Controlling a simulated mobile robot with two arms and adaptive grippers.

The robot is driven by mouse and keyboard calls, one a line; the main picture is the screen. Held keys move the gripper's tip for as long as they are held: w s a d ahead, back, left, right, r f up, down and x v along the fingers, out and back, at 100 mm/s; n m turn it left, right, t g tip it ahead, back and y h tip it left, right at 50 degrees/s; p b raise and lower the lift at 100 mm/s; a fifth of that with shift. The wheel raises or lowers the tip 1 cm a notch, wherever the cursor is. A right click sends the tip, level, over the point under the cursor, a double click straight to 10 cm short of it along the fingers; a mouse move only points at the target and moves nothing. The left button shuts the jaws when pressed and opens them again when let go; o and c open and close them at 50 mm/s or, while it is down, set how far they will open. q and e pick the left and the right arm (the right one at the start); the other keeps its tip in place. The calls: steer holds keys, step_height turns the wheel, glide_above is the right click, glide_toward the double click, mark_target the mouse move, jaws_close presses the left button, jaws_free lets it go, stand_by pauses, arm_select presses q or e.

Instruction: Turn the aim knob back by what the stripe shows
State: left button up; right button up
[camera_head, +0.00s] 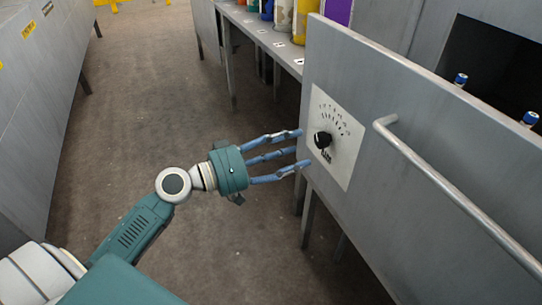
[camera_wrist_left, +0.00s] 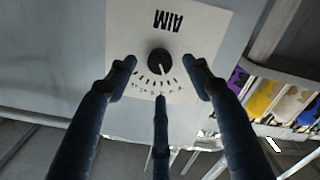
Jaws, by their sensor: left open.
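The aim knob (camera_head: 322,140) is black and round, on a white dial plate (camera_head: 345,160) with tick marks, fixed to the grey panel. In the left wrist view the knob (camera_wrist_left: 160,62) is near the middle, with a pale pointer line, and the word AIM shows upside down on the plate (camera_wrist_left: 205,30). My left gripper (camera_head: 297,148) is open and empty, its blue fingers spread in front of the plate. In the left wrist view its fingertips (camera_wrist_left: 162,75) lie around the knob without visible contact. I cannot make out the stripe. My right gripper is not in view.
The grey panel (camera_head: 400,85) carries a long handrail (camera_head: 450,190) right of the dial. Two blue-capped vials (camera_head: 461,79) show in a dark opening behind it. A shelf (camera_head: 265,35) with coloured containers stands at the back. The floor (camera_head: 160,90) left of the panel is clear.

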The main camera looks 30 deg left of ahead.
arm_select(q)
steer(key=v, duration=0.6)
steer(key=shift+s+a, duration=0.2)
steer(key=shift+s, duration=0.15)
